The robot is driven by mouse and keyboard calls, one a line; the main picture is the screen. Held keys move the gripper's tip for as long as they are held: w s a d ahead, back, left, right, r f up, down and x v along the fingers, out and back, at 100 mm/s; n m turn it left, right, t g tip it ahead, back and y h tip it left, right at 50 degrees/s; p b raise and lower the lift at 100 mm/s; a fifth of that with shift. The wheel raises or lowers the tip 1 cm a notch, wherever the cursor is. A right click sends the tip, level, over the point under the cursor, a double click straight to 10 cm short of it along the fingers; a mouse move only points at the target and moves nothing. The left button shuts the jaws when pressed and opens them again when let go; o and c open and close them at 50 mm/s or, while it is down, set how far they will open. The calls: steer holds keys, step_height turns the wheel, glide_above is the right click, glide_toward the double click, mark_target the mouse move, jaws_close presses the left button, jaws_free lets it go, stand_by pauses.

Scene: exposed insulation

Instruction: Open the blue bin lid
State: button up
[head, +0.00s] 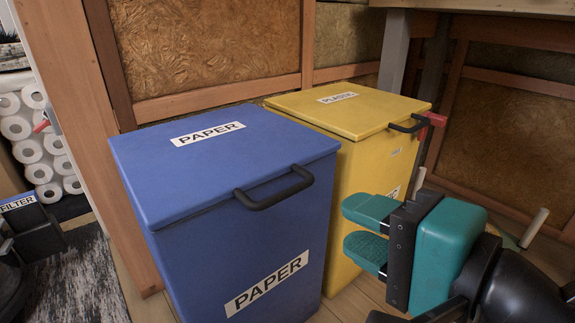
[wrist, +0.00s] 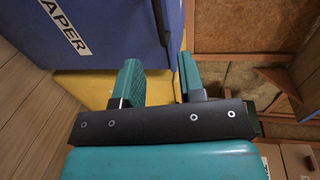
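The blue bin (head: 220,225) stands in the middle of the head view with its lid (head: 225,160) closed flat. The lid carries a "PAPER" label and a black handle (head: 272,190) at its front edge. In the wrist view the blue bin (wrist: 115,25) fills the upper left, turned on its side, and a dark strip like the handle (wrist: 161,18) shows at its edge. My gripper (head: 355,228) is to the right of the blue bin and lower than the handle, apart from it. Its two teal fingers are spread and empty; they also show in the wrist view (wrist: 158,82).
A yellow bin (head: 350,112) marked "PLASTIC" stands right behind the blue one, its lid closed. A wooden wall with insulation panels (head: 205,45) is behind the bins. Paper rolls (head: 35,140) and a box marked "FILTER" (head: 25,215) are at the left.

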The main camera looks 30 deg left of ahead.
mark_target(290, 195)
steer(key=p+x, duration=0.1)
steer(key=x, duration=0.2)
steer(key=p+x, duration=0.1)
steer(key=x, duration=0.3)
steer(key=p+x, duration=0.1)
steer(key=x, duration=0.3)
steer(key=shift+w+f, duration=0.1)
steer(key=shift+f, duration=0.2)
steer(key=shift+w+a, duration=0.25)
steer(key=shift+a, duration=0.3)
jaws_close()
